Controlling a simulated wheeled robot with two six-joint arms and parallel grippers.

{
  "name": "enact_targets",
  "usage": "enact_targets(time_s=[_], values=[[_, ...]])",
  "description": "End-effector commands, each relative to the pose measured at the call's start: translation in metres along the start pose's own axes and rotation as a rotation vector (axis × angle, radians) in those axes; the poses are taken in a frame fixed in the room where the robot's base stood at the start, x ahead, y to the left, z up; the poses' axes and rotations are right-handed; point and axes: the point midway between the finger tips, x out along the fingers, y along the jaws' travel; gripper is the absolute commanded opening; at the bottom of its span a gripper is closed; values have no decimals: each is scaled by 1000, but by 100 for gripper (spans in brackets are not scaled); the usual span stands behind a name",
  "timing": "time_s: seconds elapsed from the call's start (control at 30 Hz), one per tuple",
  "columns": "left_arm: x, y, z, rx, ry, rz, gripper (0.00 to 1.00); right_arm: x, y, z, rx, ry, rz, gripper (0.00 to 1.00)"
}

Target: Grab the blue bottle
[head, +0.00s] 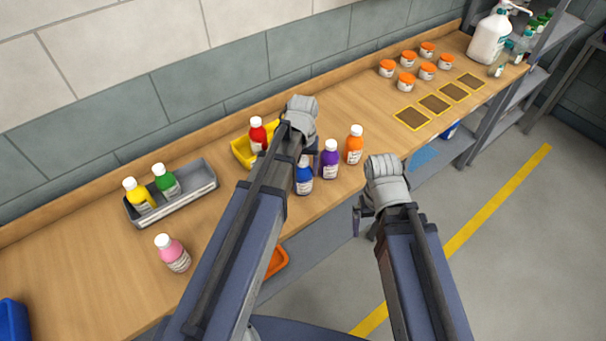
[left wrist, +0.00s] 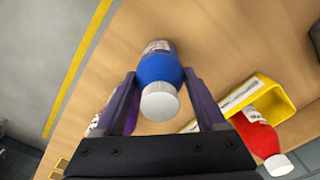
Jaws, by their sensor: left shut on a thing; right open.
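The blue bottle (head: 303,177) with a white cap stands on the wooden counter in the head view, partly behind my left arm. In the left wrist view the blue bottle (left wrist: 159,70) is between the two fingers of my left gripper (left wrist: 160,98), which is shut on it. In the head view my left gripper (head: 308,150) is mostly hidden behind its own wrist. My right gripper (head: 361,215) is open and empty, off the counter's front edge.
A purple bottle (head: 328,160) stands close right of the blue one, then an orange bottle (head: 354,145). A grey tray (head: 204,187) holds yellow and green bottles. A pink bottle (head: 173,254) stands alone.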

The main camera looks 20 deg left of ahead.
Motion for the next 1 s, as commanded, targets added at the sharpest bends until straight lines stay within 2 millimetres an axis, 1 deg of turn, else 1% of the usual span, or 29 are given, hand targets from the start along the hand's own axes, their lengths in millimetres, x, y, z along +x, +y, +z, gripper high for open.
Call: enact_targets(time_s=[0.17, 0.33, 0.47, 0.8, 0.9, 1.0], values=[[-4, 0, 0, 0, 0, 0, 0, -4, 0, 0, 0, 0, 0, 100], [-17, 0, 0, 0, 0, 0, 0, -17, 2, 1, 0, 0, 0, 100], [-34, 0, 0, 0, 0, 0, 0, -34, 3, 2, -1, 0, 0, 100], [-87, 0, 0, 0, 0, 0, 0, -86, 8, 5, 3, 0, -1, 100], [-97, 0, 0, 0, 0, 0, 0, -96, 9, 6, 6, 0, -2, 100], [-101, 0, 0, 0, 0, 0, 0, -100, 9, 6, 8, 0, -2, 100]])
